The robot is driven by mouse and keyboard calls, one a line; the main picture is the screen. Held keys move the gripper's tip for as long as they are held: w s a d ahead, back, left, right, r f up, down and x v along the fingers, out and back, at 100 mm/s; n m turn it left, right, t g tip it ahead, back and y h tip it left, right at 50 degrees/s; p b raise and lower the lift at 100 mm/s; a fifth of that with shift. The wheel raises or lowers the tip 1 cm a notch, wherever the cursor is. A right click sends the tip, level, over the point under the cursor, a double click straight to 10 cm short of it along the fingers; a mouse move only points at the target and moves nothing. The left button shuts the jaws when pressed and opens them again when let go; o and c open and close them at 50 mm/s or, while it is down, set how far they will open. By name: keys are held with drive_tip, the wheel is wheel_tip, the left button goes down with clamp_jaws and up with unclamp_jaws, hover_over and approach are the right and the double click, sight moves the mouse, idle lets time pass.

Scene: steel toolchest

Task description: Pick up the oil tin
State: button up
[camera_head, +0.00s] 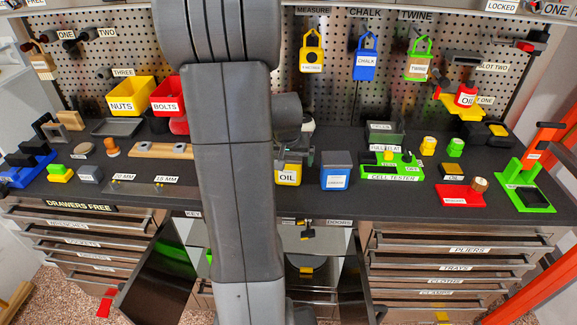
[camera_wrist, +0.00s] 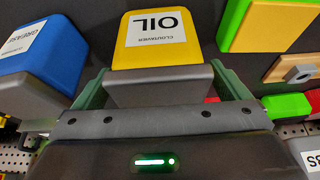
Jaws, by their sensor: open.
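The oil tin (camera_head: 288,176) is a yellow box with a white OIL label and a grey top, upright on the dark worktop. In the wrist view the tin (camera_wrist: 165,38) is straight ahead, its label upside down. My gripper (camera_head: 296,157) is at the top of the tin, partly hidden behind my arm. In the wrist view the green fingers of my gripper (camera_wrist: 159,76) are open, one on each side of the tin's grey top. I cannot tell whether either finger touches it.
A blue grease tin (camera_head: 335,178) stands close to the right of the oil tin. The green cell tester (camera_head: 392,176) is further right. A wooden strip (camera_head: 165,149) lies left of my arm.

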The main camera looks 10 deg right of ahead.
drive_tip(key=c, duration=1.3)
